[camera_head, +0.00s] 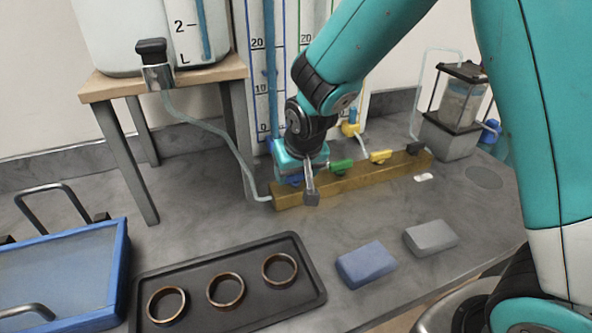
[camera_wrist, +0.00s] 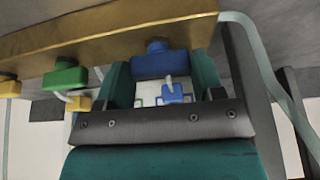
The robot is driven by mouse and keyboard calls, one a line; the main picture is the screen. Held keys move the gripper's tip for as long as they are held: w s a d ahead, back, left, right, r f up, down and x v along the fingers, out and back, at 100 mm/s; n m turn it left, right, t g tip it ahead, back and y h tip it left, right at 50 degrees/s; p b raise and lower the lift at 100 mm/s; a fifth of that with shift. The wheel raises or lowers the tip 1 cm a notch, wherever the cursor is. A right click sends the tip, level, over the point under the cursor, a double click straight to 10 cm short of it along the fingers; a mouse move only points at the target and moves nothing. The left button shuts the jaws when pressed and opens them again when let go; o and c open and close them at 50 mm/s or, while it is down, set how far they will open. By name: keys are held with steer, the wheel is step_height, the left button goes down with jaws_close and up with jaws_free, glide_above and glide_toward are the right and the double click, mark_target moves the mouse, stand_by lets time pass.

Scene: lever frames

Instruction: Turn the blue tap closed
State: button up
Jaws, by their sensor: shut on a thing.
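In the wrist view the blue tap's handle (camera_wrist: 158,65) lies roughly along the bar, between the two teal fingers of my gripper (camera_wrist: 160,72). The fingers are shut on it, one at each end. The green tap (camera_head: 341,166), yellow tap (camera_head: 380,156) and black tap (camera_head: 415,148) sit further right.
A wooden stand (camera_head: 165,82) with a tank and a hose is left of the bar. Measuring columns (camera_head: 265,70) stand behind. A black tray (camera_head: 290,308) with three rings, a blue block (camera_head: 366,264) and a grey block (camera_head: 430,238) lie in front.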

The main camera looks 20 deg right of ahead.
steer(key=shift+w, duration=0.1)
steer(key=o, duration=0.9)
steer(key=v, duration=1.7)
steer(key=shift+s+r, duration=0.15)
steer(key=shift+s, duration=0.05)
